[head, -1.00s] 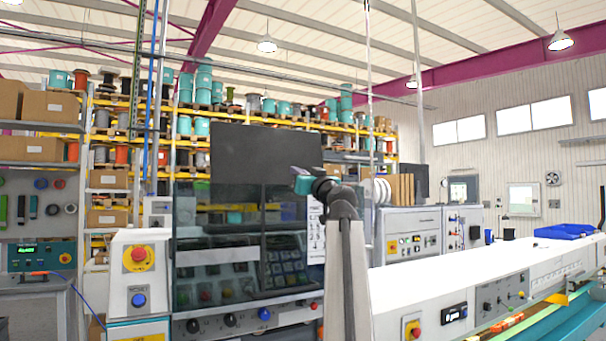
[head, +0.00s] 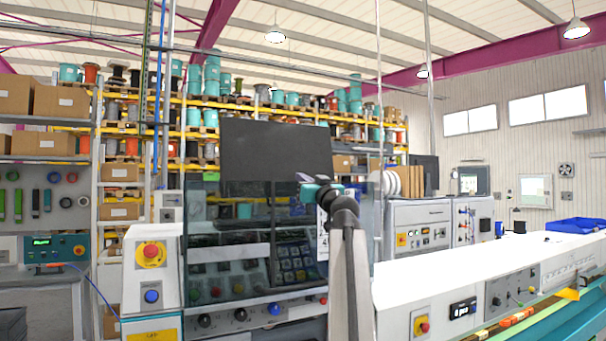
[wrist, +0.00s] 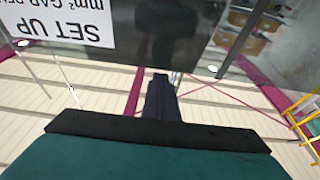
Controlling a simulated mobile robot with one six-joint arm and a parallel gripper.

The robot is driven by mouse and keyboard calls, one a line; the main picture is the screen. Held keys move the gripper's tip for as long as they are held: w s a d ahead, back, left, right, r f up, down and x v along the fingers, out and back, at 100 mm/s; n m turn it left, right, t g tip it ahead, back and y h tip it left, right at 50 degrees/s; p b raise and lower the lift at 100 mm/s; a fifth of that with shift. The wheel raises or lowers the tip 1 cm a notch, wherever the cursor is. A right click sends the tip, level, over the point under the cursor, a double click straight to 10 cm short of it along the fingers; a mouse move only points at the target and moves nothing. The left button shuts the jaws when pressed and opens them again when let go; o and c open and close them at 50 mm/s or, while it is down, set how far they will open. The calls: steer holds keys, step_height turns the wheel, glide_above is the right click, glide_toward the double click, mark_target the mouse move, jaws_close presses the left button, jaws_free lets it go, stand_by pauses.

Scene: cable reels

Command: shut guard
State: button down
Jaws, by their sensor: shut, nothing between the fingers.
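The guard (head: 228,255) looks like a dark, see-through panel across the front of the machine, with buttons and a keypad showing behind it. Its exact edges and how far it stands open are hard to tell. My gripper (head: 303,178) is in front of the panel's upper right part, below the dark screen, with its fingers shut and empty. In the wrist view, my shut fingers (wrist: 161,98) point toward a dark, glossy surface with a white "SET UP" sheet (wrist: 62,20) at upper left. Whether the fingers touch the panel cannot be told.
A dark flat screen (head: 275,149) hangs above the machine. A post with a red button (head: 151,254) stands to the left. A long white bench (head: 450,272) runs along the right. Shelves of cable reels (head: 210,92) fill the back.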

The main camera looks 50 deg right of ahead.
mark_target(299, 294)
steer(key=shift+f, duration=0.25)
stand_by(0.3)
step_height(299, 294, down, 38)
steer(key=b, duration=3.6)
steer(key=shift+r, duration=0.15)
steer(key=shift+f, duration=0.2)
step_height(299, 294, up, 4)
steer(key=shift+r+p, duration=0.25)
steer(key=shift+p, duration=0.3)
steer(key=shift+s+a, duration=0.15)
steer(key=shift+s, duration=0.1)
steer(key=p+v, duration=0.1)
steer(key=v, duration=0.8)
steer(key=shift+s, duration=0.3)
